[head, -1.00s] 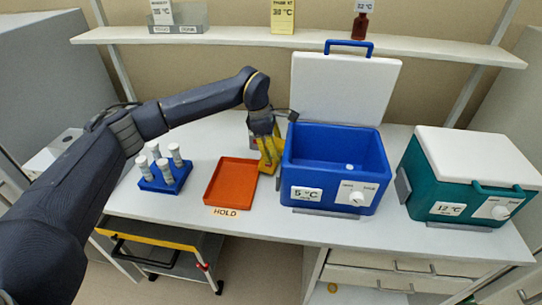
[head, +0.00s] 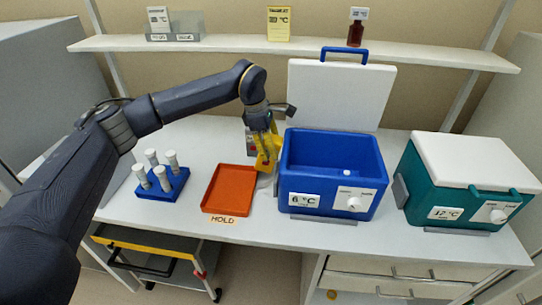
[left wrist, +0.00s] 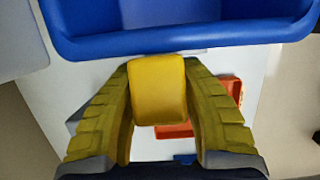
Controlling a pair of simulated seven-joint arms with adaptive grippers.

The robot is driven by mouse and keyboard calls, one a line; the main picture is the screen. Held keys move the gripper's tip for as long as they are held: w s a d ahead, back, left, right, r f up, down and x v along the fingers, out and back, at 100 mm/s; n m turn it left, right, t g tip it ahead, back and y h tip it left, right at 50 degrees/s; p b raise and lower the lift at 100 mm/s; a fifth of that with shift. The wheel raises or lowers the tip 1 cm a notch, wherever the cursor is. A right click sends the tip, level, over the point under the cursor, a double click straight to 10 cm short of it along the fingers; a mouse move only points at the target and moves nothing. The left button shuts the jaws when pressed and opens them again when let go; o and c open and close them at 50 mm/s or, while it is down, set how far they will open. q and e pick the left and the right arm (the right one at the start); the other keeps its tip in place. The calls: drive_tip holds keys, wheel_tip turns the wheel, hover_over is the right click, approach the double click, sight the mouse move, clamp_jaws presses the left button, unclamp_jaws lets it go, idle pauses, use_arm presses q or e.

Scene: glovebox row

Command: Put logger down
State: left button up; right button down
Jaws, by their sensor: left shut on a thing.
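My left gripper (head: 265,158) is shut on a yellow block, which I take to be the logger. The logger shows clearly between the two yellow-green fingers in the left wrist view (left wrist: 159,88). In the head view the logger is hard to tell from the yellow fingers. The gripper is between the orange tray marked HOLD (head: 229,208) and the open blue cooler box (head: 300,181), close to the cooler's left wall. I cannot tell whether the logger touches the bench. My right gripper is not in view.
The cooler's white lid (head: 340,92) stands open behind it. A teal cooler (head: 465,185) with a closed white lid is at the right. A blue rack (head: 163,188) with several white-capped tubes stands left of the tray. The orange tray is empty.

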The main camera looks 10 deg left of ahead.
use_arm(q)
wheel_tip(320, 180, up, 15)
drive_tip(key=s+d+r+h, duration=0.1)
drive_tip(key=d+h, duration=0.2)
drive_tip(key=d, duration=1.3)
wheel_tip(320, 180, down, 19)
drive_tip(key=shift+s+f, duration=0.1)
drive_tip(key=shift+f, duration=0.1)
idle(0.3)
drive_tip(key=o, duration=1.2)
drive_tip(key=v, duration=1.2)
drive_tip(key=shift+s, duration=0.1)
